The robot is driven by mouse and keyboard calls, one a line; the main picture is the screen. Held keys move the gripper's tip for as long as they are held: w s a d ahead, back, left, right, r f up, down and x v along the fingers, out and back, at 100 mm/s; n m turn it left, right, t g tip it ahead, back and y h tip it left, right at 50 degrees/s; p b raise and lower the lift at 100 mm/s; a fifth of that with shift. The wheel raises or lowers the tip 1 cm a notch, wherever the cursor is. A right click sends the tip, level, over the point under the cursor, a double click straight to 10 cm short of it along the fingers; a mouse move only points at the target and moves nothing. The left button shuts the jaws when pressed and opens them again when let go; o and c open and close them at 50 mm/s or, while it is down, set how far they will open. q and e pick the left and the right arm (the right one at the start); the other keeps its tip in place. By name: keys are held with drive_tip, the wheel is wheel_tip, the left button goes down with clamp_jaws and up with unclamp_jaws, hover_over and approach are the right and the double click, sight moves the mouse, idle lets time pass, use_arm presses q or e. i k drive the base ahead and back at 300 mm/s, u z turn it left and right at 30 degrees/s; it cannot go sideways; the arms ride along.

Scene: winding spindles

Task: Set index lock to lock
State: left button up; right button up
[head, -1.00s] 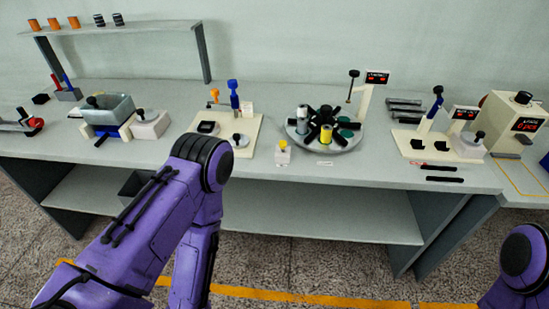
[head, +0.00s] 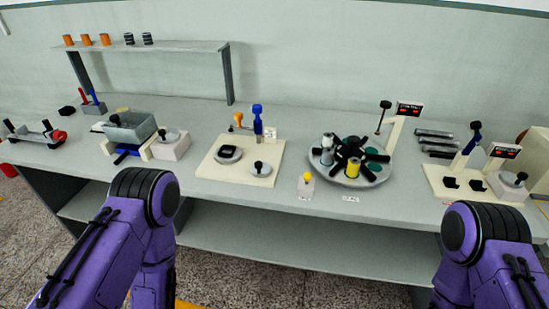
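A round grey turntable (head: 325,170) with black radial arms stands on the bench right of centre. It carries a silver spindle (head: 327,147) and a yellow spindle (head: 353,168). In front of it, at the bench's front edge, is a small pale block with a yellow knob (head: 307,177). This may be the index lock; its label is too small to read and its setting cannot be told. Both my purple arms show at the bottom, left and right. Neither gripper is in view.
A cream board (head: 212,172) with blue and orange levers lies left of the turntable. A grey bin (head: 130,131) stands farther left. A post with a red display (head: 409,109) rises behind the turntable. Another cream station (head: 437,178) is at the right. A shelf (head: 150,47) is at the back.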

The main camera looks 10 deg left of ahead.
sight(307, 176)
drive_tip(key=u, duration=0.1)
drive_tip(key=i, duration=0.85)
drive_tip(key=u, duration=0.85)
drive_tip(key=k, duration=1.15)
drive_tip(key=z, duration=0.9)
drive_tip(key=i, duration=0.5)
drive_tip(key=z, duration=0.05)
